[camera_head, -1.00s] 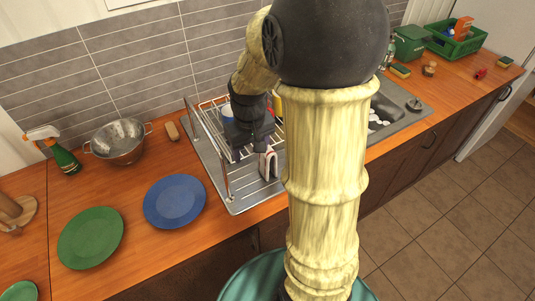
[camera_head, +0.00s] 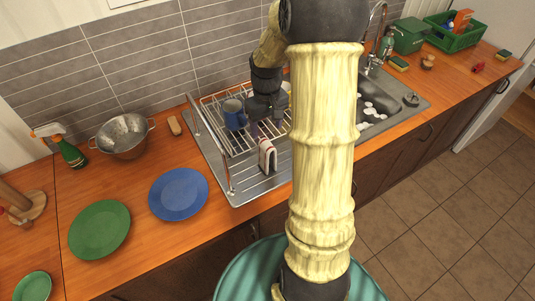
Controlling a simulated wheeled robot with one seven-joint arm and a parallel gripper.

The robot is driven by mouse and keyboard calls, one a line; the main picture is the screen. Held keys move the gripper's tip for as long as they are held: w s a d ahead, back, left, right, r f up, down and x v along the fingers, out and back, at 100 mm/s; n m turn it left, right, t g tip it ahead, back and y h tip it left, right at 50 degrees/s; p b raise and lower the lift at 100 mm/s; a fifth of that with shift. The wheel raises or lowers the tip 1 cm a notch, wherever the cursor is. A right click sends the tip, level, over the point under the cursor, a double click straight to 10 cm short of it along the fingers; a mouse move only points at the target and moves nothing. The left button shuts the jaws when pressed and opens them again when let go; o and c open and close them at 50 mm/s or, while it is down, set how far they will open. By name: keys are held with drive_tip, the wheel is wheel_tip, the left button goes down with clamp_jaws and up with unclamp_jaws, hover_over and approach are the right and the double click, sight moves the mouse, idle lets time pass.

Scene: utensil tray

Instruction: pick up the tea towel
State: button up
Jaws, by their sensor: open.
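The tea towel (camera_head: 267,156) is a small white cloth with a dark and red stripe. It hangs folded over a rail at the front of the dish rack (camera_head: 228,178), on the sink unit's draining side. My gripper (camera_head: 262,127) is above the rack, just behind and above the towel, with its fingers pointing down. It is open, and I see nothing in it. A gap seems to show between it and the towel, but the depth is hard to judge. My arm stands in front of the right part of the rack and hides it.
A blue mug (camera_head: 234,114) stands in the rack close to the left of my gripper. A blue plate (camera_head: 178,194), a green plate (camera_head: 99,229) and a colander (camera_head: 124,136) lie on the counter to the left. The sink (camera_head: 385,100) is at the right.

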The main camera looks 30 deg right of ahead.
sight(267, 143)
wheel_tip(267, 143, down, 8)
drive_tip(key=shift+r+p, duration=0.1)
drive_tip(key=shift+p, duration=0.6)
drive_tip(key=shift+f+p, duration=1.05)
drive_tip(key=shift+f, duration=1.55)
drive_tip(key=c, duration=1.2)
drive_tip(key=shift+o, duration=0.2)
drive_tip(key=shift+r, duration=0.1)
